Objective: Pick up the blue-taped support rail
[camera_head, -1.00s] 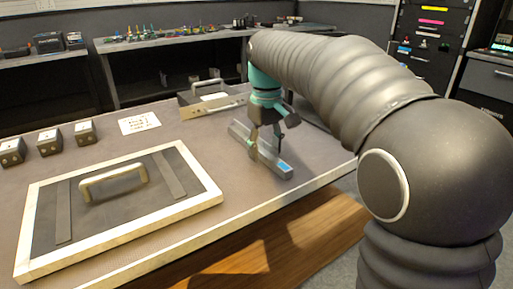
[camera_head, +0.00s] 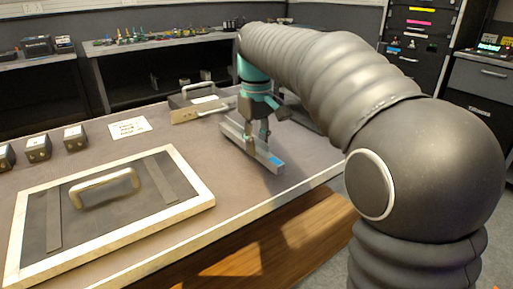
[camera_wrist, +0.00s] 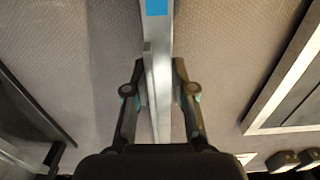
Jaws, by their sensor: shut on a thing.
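The support rail (camera_head: 238,137) is a long grey bar with a blue tape patch (camera_head: 276,160) near its front end. It lies on or just above the grey table near the front edge; I cannot tell if it touches. My gripper (camera_head: 257,143) points down over the rail, shut on it around its middle. In the wrist view the rail (camera_wrist: 158,75) runs upright between the two dark fingers (camera_wrist: 160,105), with the blue tape (camera_wrist: 157,7) at the top edge. Part of the rail is hidden behind my fingers.
A framed panel with a handle (camera_head: 105,188) lies at the left. Several small dark boxes (camera_head: 38,148) and a white printed card (camera_head: 130,127) are at the back left. The table's front edge (camera_head: 290,190) is close to the rail.

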